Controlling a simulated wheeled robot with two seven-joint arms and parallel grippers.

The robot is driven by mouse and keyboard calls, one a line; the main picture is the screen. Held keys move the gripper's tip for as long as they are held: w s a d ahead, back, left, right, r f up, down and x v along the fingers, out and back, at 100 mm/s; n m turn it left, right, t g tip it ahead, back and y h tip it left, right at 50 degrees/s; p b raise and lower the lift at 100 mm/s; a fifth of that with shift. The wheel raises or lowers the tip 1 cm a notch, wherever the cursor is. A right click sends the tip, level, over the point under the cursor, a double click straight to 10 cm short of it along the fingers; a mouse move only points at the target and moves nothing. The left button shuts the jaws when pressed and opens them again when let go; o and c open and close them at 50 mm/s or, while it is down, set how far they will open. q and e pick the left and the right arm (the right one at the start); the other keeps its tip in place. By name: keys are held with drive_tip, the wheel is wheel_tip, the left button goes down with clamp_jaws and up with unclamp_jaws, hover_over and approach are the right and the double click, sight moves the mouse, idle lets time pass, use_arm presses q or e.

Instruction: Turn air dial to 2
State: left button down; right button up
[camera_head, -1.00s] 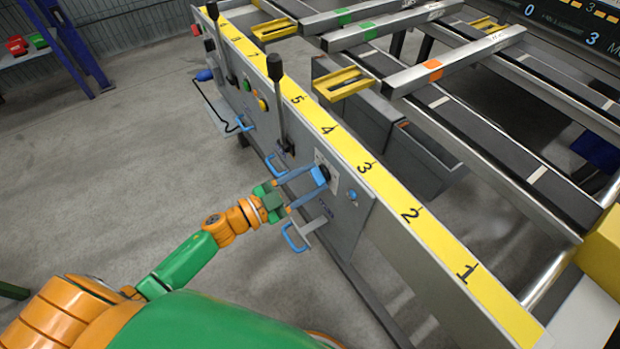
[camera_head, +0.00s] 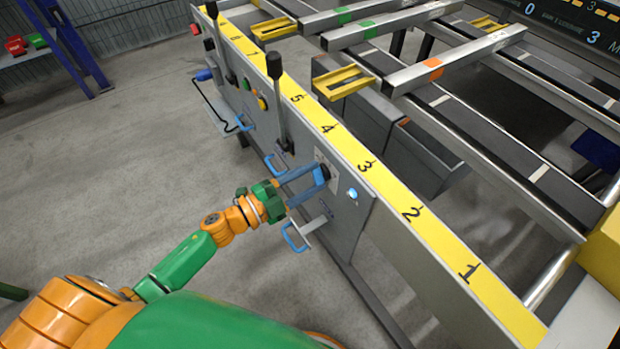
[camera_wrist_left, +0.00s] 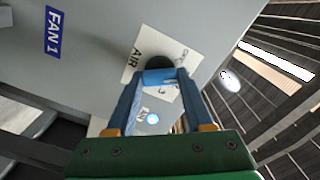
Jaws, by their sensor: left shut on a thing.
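The air dial is a black knob on a white plate marked AIR on the grey front panel. In the head view the dial (camera_head: 325,171) is partly hidden by my left gripper (camera_head: 318,175). In the left wrist view the dial (camera_wrist_left: 158,63) shows as a dark round shape beyond the blue fingertips of my left gripper (camera_wrist_left: 158,77). Those fingers are shut on the dial. The plate (camera_wrist_left: 178,80) carries printed numbers, mostly covered, so I cannot tell which one the dial points to. My right gripper is not in view.
A lit blue-white lamp (camera_head: 352,194) sits right of the dial. Blue handles, one a lower handle (camera_head: 295,238), stick out below. A tall black-knobbed lever (camera_head: 279,105) stands to the left. The yellow numbered scale (camera_head: 410,213) runs along the panel's top edge.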

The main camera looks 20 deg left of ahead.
use_arm(q)
drive_tip(key=m+b, duration=0.1)
drive_tip(key=m, duration=0.4)
drive_tip(key=shift+f+m, duration=0.1)
drive_tip(key=shift+m, duration=0.2)
drive_tip(key=shift+m+b, duration=0.75)
drive_tip(key=shift+m, duration=1.45)
drive_tip(key=shift+c, duration=1.4)
unclamp_jaws()
drive_tip(key=v, duration=0.7)
drive_tip(key=shift+b, duration=0.35)
